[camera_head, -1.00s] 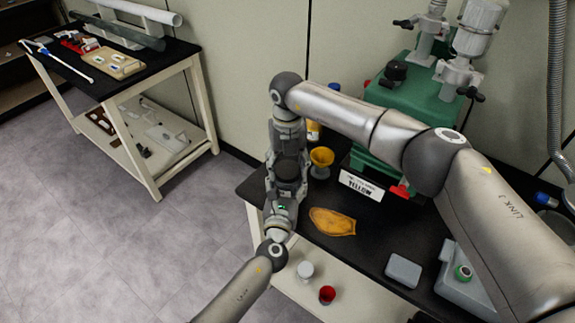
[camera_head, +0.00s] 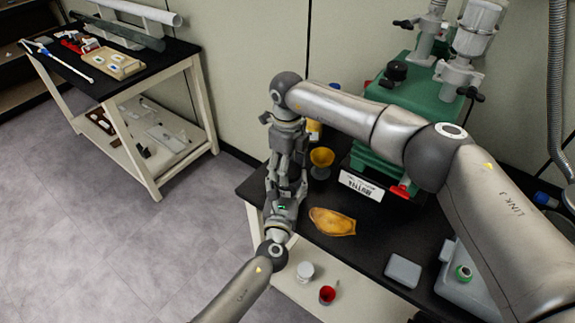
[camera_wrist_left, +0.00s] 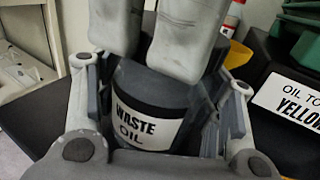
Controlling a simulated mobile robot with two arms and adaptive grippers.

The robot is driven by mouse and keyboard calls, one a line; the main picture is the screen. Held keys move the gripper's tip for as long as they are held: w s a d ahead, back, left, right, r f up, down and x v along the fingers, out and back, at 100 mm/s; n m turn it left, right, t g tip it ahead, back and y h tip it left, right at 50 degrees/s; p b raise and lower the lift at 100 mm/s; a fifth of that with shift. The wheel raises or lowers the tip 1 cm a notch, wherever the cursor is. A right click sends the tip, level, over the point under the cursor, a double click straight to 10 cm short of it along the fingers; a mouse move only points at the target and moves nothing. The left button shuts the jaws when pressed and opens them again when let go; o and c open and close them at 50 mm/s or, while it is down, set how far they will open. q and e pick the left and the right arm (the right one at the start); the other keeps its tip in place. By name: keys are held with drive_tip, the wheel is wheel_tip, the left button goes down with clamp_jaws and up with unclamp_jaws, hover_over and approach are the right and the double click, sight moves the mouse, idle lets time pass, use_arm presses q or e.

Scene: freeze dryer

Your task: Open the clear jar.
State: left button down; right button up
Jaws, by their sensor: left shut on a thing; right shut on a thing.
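The jar (camera_wrist_left: 147,122) shows in the left wrist view as a dark upright cylinder with a white "WASTE OIL" label. My left gripper (camera_head: 286,190) is shut around its sides, with a finger on either side in the left wrist view (camera_wrist_left: 158,112). My right gripper (camera_head: 286,150) comes down from above and is shut at the jar's top. Its two pale fingers (camera_wrist_left: 150,45) cover the top in the left wrist view, so I cannot make out a lid. In the head view the grippers hide nearly all of the jar.
A yellow funnel-like cup (camera_head: 321,158) stands close to the right of the grippers. A "YELLOW" sign (camera_head: 361,186) and green machine (camera_head: 430,100) are behind. A white item (camera_head: 305,270) and red cup (camera_head: 327,294) are on the lower shelf.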

drive_tip(key=shift+r, duration=0.2)
drive_tip(key=shift+r, duration=0.9)
drive_tip(key=shift+r, duration=0.1)
drive_tip(key=shift+r, duration=1.95)
use_arm(q)
drive_tip(key=shift+c, duration=1.5)
unclamp_jaws()
drive_tip(key=s+a, duration=0.2)
drive_tip(key=s, duration=1)
